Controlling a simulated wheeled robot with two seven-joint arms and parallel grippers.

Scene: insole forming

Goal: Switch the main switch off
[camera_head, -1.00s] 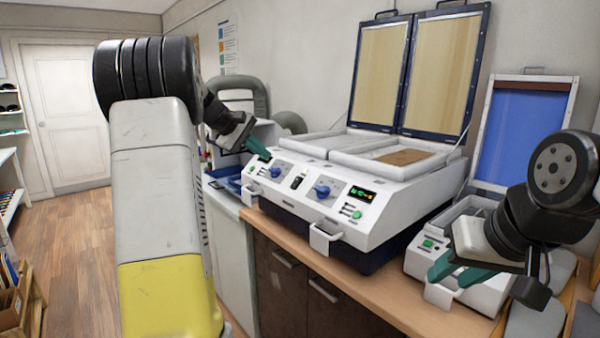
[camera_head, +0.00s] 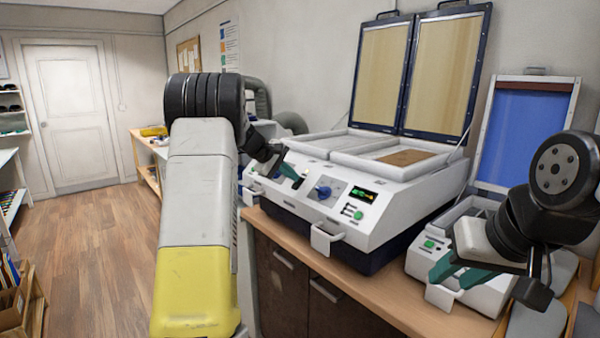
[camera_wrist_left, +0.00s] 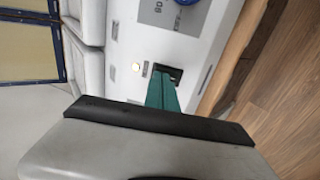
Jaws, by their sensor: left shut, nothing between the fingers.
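The main switch (camera_wrist_left: 173,72) is a small black rocker in a dark frame on the white front panel of the twin-lid forming machine (camera_head: 400,190). My left gripper (camera_head: 293,175) is shut with nothing in it, its green fingertips at the switch. The left wrist view shows the same fingertips (camera_wrist_left: 163,84) overlapping the switch's edge; whether they touch it is unclear. In the head view the fingers largely hide the switch. Its on or off position cannot be read. My right gripper (camera_head: 459,273) is open and empty, in front of the smaller machine at the right.
A blue knob (camera_head: 322,192) and a lit green display (camera_head: 363,194) sit right of the switch. A white handle (camera_head: 325,238) sticks out below. A smaller machine (camera_head: 480,290) with a blue lid stands at right on the wooden counter (camera_head: 385,295).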

